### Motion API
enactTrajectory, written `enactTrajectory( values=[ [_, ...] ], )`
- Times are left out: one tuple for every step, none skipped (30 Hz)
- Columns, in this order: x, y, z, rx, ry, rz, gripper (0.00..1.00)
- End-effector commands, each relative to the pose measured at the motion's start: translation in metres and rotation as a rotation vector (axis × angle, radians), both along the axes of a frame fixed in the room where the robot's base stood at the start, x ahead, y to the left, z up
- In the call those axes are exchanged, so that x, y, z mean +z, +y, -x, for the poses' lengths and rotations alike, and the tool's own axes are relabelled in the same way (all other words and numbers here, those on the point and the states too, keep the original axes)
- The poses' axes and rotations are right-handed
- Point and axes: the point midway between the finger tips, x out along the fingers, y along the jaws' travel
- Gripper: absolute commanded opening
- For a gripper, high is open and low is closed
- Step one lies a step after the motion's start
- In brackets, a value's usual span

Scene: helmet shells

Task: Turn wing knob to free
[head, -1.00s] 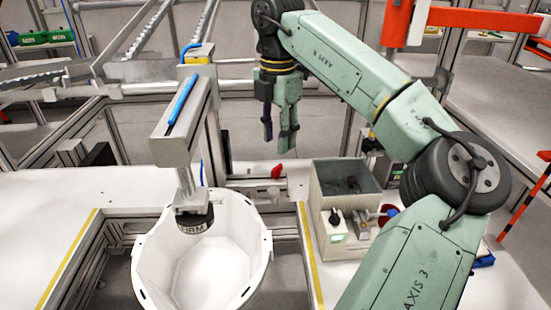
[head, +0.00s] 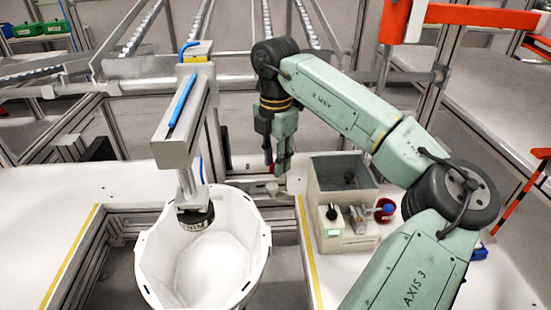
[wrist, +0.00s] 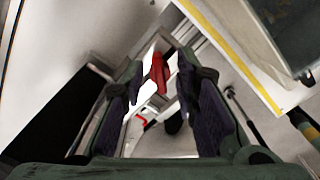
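A red wing-shaped knob (wrist: 158,73) shows between my fingers in the wrist view. In the head view my gripper hides most of it, and only a small bit of red (head: 268,157) shows at the fingertips. My gripper (head: 275,168) points down behind the white shell, above the bench fixture. In the wrist view my gripper (wrist: 160,78) is open, with one dark finger pad on each side of the red knob. A gap shows on both sides of it. I cannot tell how far below the fingertips it sits.
A white helmet shell (head: 153,255) sits under a clamp post (head: 190,150) at the left. A grey box (head: 343,178) with a switch panel (head: 333,243) stands right of my gripper. A red round part (head: 385,207) is beside it. White bench top is clear at far left.

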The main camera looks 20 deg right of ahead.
Motion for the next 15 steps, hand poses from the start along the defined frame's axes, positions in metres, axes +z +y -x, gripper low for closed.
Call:
enactTrajectory(
  values=[
    [0.0002, 0.0000, 0.0000, 0.000, 0.000, 0.000, 0.22],
    [0.0002, 0.0000, 0.0000, 0.000, 0.000, 0.000, 0.20],
    [0.0002, 0.0000, 0.0000, 0.000, 0.000, 0.000, 0.17],
    [0.0002, 0.0000, -0.0001, 0.000, 0.000, 0.000, 0.15],
    [0.0002, 0.0000, -0.0001, 0.000, 0.000, 0.000, 0.13],
    [0.0003, 0.0000, 0.0000, 0.000, 0.000, 0.000, 0.10],
    [0.0003, 0.0000, 0.0000, 0.000, 0.000, 0.000, 0.09],
    [0.0003, 0.0000, 0.0000, 0.000, 0.000, 0.000, 0.07],
    [0.0003, 0.0000, 0.0000, 0.000, 0.000, 0.000, 0.04],
    [0.0003, 0.0000, 0.0000, 0.000, 0.000, 0.000, 0.02],
    [0.0003, 0.0000, 0.0001, 0.000, 0.000, 0.000, 0.00],
    [0.0003, 0.0000, 0.0001, 0.000, 0.000, 0.000, 0.00],
    [0.0003, 0.0000, 0.0001, 0.000, 0.001, 0.000, 0.00],
    [0.0003, 0.0000, 0.0001, 0.000, 0.001, 0.000, 0.00],
    [0.0003, 0.0000, 0.0001, 0.000, 0.001, 0.000, 0.00]
  ],
)
